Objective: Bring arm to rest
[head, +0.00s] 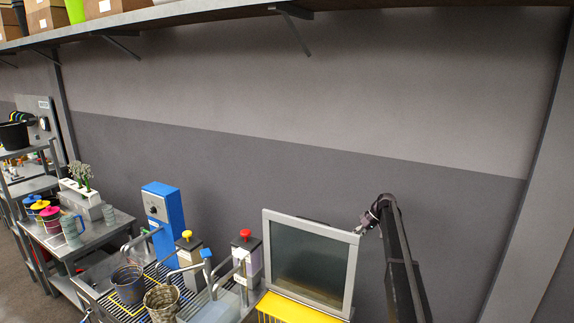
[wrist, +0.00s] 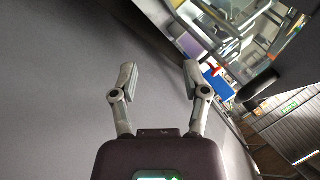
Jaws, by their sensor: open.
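My gripper (wrist: 158,75) is open and empty in the wrist view, its two fingers spread apart with only bare grey wall between them. In the head view my arm (head: 402,262) rises at the right, and my gripper (head: 363,226) shows small at its upper end, beside the top right corner of a framed dark panel (head: 310,262). I cannot tell whether they touch. No tulips are held.
A sink station with two buckets (head: 128,284) (head: 162,301), a blue box (head: 163,212) and taps stands left of the panel. A shelf (head: 200,14) runs along the top. A side table (head: 122,218) holds colourful pots. The wall (head: 300,90) above is clear.

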